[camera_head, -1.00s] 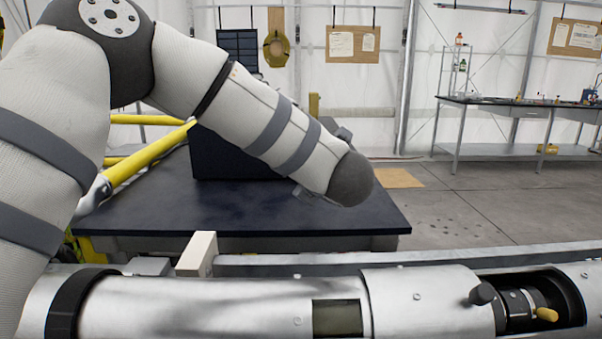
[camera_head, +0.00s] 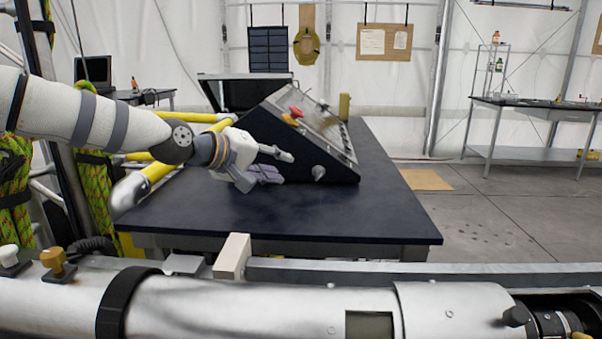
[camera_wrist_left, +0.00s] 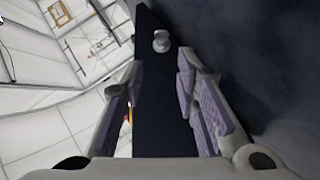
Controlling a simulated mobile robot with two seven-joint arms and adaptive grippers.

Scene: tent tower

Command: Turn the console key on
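The console (camera_head: 310,150) is a dark wedge-shaped box with a sloped panel, standing on a dark blue table. A small silver key-like knob (camera_head: 318,173) sticks out of its near side face. It also shows in the left wrist view (camera_wrist_left: 161,41), ahead of the fingertips. My left gripper (camera_head: 284,167) is just left of the knob, in front of the side face, apart from the knob. Its two purple-padded fingers are open with nothing between them; the left wrist view shows the same gap (camera_wrist_left: 160,100). My right gripper is not in view.
The dark table (camera_head: 350,215) is clear right of and in front of the console. A red button (camera_head: 296,111) sits on the panel. Yellow rails (camera_head: 160,172) run behind my left arm. A large metal cylinder (camera_head: 250,305) crosses the foreground.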

